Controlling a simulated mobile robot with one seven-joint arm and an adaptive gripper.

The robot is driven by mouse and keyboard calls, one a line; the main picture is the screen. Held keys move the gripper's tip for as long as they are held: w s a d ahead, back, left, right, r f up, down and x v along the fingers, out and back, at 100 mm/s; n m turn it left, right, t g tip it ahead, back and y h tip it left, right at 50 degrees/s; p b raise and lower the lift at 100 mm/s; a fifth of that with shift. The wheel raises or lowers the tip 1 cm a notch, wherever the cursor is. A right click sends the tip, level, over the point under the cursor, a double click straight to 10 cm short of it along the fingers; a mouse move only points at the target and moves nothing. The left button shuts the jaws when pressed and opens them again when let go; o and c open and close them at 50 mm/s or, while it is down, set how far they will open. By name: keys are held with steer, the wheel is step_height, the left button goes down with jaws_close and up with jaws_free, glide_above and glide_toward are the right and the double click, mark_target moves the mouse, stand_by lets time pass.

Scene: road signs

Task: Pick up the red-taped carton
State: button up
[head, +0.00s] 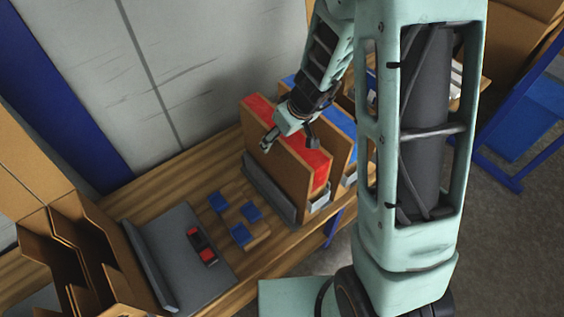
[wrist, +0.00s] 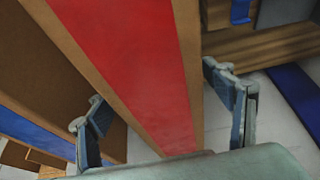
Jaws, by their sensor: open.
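The red-taped carton (head: 277,162) is a tall, narrow brown box standing upright on the wooden table, with red tape along its top. My gripper (head: 290,141) is over its top edge. In the wrist view the carton (wrist: 150,62) lies between the open fingers of my gripper (wrist: 164,108), one on each side. The left finger is in the gap towards the blue-taped carton (wrist: 38,132); the right finger is on the outer side. Both fingers look apart from the carton, though contact is hard to judge.
The blue-taped carton (head: 341,146) stands close behind the red-taped one. A grey bracket (head: 268,187) is along its near side. Blue-topped blocks (head: 252,212), a grey stand (head: 187,240) with a black and red item, and open cardboard boxes (head: 75,245) are at the left.

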steer(key=shift+f+b, duration=0.25)
steer(key=shift+b, duration=0.2)
stand_by(0.5)
jaws_close()
stand_by(0.5)
